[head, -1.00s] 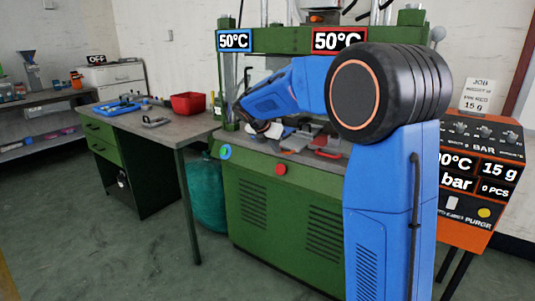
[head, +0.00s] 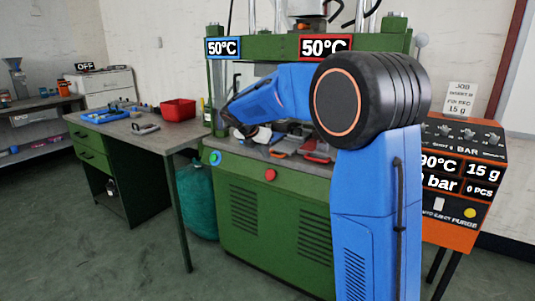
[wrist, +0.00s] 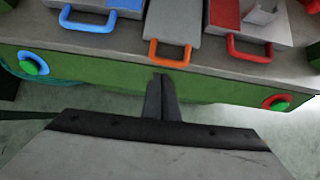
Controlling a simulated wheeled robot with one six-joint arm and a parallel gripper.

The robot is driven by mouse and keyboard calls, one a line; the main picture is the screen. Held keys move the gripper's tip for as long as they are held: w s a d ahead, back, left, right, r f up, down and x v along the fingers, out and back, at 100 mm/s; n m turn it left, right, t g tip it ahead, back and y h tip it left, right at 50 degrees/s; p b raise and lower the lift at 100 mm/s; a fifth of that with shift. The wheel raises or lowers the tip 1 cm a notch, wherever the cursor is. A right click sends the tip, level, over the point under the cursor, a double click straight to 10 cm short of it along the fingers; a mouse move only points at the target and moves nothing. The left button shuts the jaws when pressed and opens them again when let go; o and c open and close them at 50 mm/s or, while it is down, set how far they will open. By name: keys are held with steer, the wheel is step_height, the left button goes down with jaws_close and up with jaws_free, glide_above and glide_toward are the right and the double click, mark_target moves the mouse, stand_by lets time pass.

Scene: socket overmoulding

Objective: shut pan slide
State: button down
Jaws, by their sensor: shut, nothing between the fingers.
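In the wrist view, three slides with handles lie side by side on the press's table edge. The middle one is a plain grey slide (wrist: 174,20) with an orange handle (wrist: 170,53). A blue handle (wrist: 88,20) is at left and a red handle (wrist: 250,48) at right. Which one is the pan slide is not marked. My gripper (wrist: 161,82) is shut and empty, its fingertips just below the orange handle in the picture; whether they touch it I cannot tell. In the head view the fingertips cannot be made out.
The green press (head: 270,215) bears a red button (head: 270,175) and a blue-ringed green button (head: 215,158) on its front. A side table (head: 125,128) with a red bin (head: 178,109) stands at left. An orange control box (head: 458,205) stands at right.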

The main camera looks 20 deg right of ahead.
mark_target(280, 149)
steer(key=shift+s+a+r, duration=2.25)
steer(key=shift+s+r, duration=1.5)
steer(key=shift+r, duration=0.35)
steer(key=shift+w+d+r+x, duration=0.2)
steer(key=shift+d+r+x, duration=0.05)
steer(key=shift+x, duration=1.95)
steer(key=shift+w+d+r+x, duration=0.25)
steer(key=shift+x, duration=1.9)
steer(key=shift+w+d+r+x, duration=0.2)
steer(key=shift+r+x, duration=0.05)
steer(key=shift+x, duration=1.95)
steer(key=shift+w+d, duration=0.75)
steer(key=shift+d, duration=0.25)
steer(key=shift+w+d, duration=0.7)
steer(key=shift+d, duration=0.25)
